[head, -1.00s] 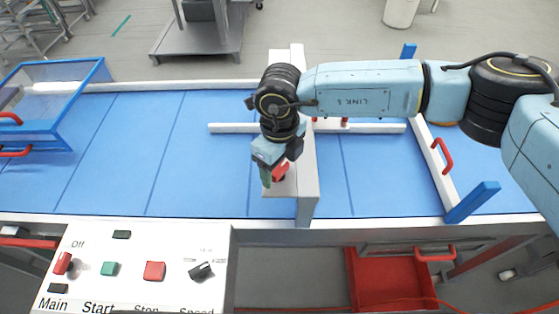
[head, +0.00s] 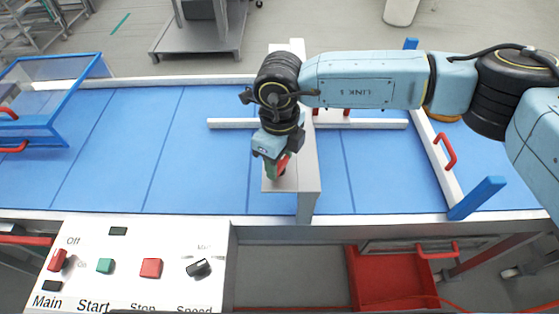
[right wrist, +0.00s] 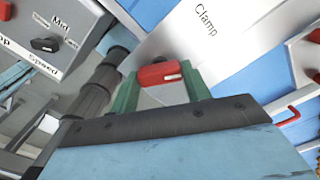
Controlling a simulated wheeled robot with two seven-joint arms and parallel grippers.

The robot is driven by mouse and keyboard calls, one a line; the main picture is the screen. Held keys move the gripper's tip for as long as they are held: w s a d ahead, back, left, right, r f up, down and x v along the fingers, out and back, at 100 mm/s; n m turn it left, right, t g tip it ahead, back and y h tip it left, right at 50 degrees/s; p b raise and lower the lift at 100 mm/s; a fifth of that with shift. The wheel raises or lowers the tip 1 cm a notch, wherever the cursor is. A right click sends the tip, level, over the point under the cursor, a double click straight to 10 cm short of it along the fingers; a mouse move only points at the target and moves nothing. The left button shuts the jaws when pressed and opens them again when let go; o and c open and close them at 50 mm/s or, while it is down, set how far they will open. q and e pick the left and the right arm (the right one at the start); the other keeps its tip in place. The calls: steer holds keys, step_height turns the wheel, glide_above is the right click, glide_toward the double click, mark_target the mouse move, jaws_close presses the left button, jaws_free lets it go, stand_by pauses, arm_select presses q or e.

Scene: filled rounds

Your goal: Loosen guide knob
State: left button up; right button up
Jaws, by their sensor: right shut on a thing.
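The red knob (head: 284,165) sits on a grey bracket plate (head: 308,180) that spans the blue conveyor. In the right wrist view the red knob (right wrist: 160,74) lies between the green fingertips, beside the printed word "Clamp" on the plate. My right gripper (head: 277,169) points down at the plate and is shut on the knob; its fingers and wrist hide part of the knob in the head view. A white guide rail (head: 378,124) runs behind the bracket. My left gripper is not in view.
A control panel (head: 130,240) with a red switch, green and red buttons and a black speed knob (head: 198,268) is at the front left. A blue-framed guard (head: 85,98) stands at the left. A red drawer (head: 392,282) is below right. The blue belt (head: 160,150) is clear.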

steer(key=n+b, duration=0.4)
steer(key=b, duration=0.2)
steer(key=shift+f, duration=0.2)
steer(key=shift+r+n+b, duration=0.2)
steer(key=shift+n+b, duration=0.8)
steer(key=shift+b, duration=0.05)
steer(key=shift+o, duration=0.2)
steer(key=o, duration=1)
steer(key=shift+c, duration=0.2)
step_height(320, 180, up, 14)
steer(key=b, duration=0.1)
steer(key=shift+f, duration=0.25)
